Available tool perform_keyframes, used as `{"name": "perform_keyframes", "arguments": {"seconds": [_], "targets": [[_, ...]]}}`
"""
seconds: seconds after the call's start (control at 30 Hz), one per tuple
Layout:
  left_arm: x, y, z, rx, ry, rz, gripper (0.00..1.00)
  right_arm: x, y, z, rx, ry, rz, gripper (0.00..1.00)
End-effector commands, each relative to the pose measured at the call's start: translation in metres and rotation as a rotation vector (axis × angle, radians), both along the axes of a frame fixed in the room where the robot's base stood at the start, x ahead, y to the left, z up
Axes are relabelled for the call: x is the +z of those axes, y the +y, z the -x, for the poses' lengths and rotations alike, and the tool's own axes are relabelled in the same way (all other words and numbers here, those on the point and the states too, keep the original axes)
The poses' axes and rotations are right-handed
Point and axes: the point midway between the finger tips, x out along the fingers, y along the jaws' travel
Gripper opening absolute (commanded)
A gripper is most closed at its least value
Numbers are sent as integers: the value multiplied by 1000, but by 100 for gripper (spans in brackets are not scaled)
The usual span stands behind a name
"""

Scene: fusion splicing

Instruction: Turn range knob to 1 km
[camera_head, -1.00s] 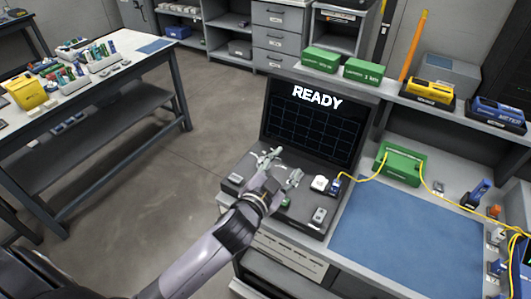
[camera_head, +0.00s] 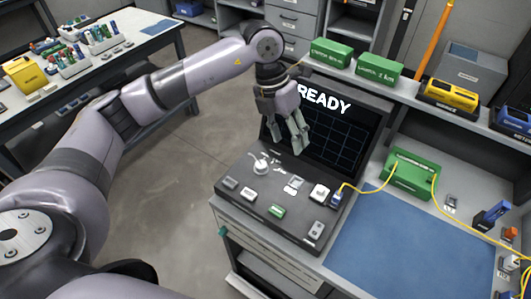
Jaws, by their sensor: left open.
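The instrument (camera_head: 232,206) is a dark console with a raised screen (camera_head: 327,137) that reads READY over a grid. A pale round knob (camera_head: 260,164) sits at the back left of its sloped panel; I take it to be the range knob. Its markings are too small to read. My left gripper (camera_head: 287,143) points down in front of the screen's left part, above and slightly right of the knob. It is open and empty, apart from the knob. My right gripper is not in view.
The panel also carries several grey keys, a green key (camera_head: 277,211) and a white connector (camera_head: 319,193) with a yellow cable. A green box (camera_head: 412,174) and blue mat (camera_head: 397,245) lie to the right. Green boxes (camera_head: 331,53) stand on the shelf above.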

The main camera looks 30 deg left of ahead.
Motion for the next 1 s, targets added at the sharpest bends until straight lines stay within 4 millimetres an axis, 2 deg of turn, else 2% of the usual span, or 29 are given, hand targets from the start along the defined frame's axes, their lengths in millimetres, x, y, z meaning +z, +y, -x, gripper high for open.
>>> {"name": "perform_keyframes", "arguments": {"seconds": [0.03, 0.13, 0.23, 0.37, 0.57, 1.0], "targets": [[7, 24, -4, 28, -2, -85, 49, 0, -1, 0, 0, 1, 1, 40], [15, 57, -7, 76, 5, -207, 49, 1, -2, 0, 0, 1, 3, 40], [20, 73, -7, 100, 10, -265, 49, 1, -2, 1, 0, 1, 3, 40], [14, 79, -7, 108, 16, -286, 49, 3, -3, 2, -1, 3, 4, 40], [-21, 78, -6, 107, 19, -284, 49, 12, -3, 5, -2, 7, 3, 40], [-115, 77, -5, 105, 18, -280, 49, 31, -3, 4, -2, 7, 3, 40]]}}
